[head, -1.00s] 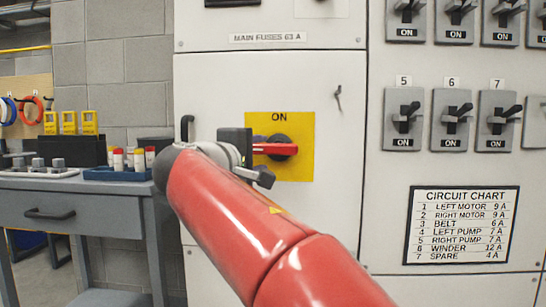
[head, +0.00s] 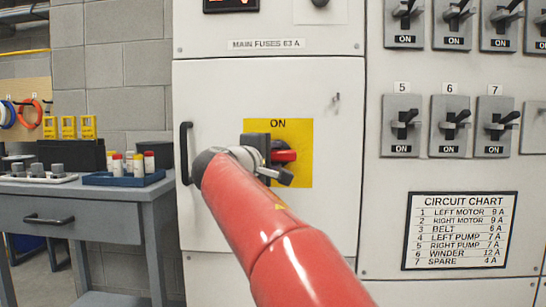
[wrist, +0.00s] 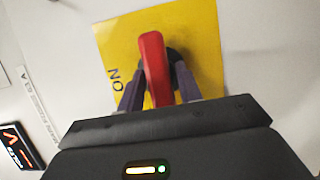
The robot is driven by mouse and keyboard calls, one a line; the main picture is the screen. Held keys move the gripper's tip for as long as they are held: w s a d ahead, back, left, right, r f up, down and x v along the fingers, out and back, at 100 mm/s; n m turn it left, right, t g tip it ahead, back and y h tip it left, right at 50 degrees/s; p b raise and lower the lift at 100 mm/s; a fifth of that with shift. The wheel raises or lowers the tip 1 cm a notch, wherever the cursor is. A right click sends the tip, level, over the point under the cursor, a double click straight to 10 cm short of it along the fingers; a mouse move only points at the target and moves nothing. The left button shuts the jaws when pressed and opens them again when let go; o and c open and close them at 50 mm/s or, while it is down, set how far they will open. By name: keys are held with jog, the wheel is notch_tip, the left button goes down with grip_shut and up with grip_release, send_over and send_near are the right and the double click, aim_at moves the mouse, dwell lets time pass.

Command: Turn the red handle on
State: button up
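The red handle (head: 284,156) lies horizontal on its dark round knob, on a yellow plate (head: 298,178) with "ON" printed at the top. My gripper (wrist: 158,68) is at the handle, and its body hides the handle's left part in the head view. In the wrist view the red handle (wrist: 154,60) runs between my two fingers, one on each side. The fingers look spread around it, with a gap on the right side; contact on the left is hard to make out.
A black door pull (head: 186,153) sticks out left of the plate. Breaker switches (head: 450,125) and a circuit chart (head: 460,230) are on the right panel. A grey workbench (head: 95,200) with a blue tray (head: 122,179) stands at the left.

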grip_shut()
jog(key=shift+m, duration=0.4)
jog(key=m, duration=0.1)
jog(key=m+g+y+p, duration=0.1)
jog(key=m, duration=0.2)
jog(key=shift+d+r+m+g+y, duration=0.1)
jog(key=shift+r+m+g+y, duration=0.15)
jog(key=shift+m+g+y, duration=0.15)
jog(key=m+y+p, duration=0.1)
jog(key=m+y, duration=0.1)
jog(key=m, duration=0.2)
jog(key=shift+d+g, duration=0.15)
jog(key=shift+g, duration=0.25)
jog(key=m+y, duration=0.2)
jog(key=m, duration=0.1)
jog(key=shift+d+r+m+y+b, duration=0.1)
jog(key=shift+d+m+y+b, duration=0.05)
jog(key=shift+m+y+b, duration=0.2)
jog(key=shift+m+y, duration=0.25)
jog(key=shift+o, duration=1.6)
grip_release()
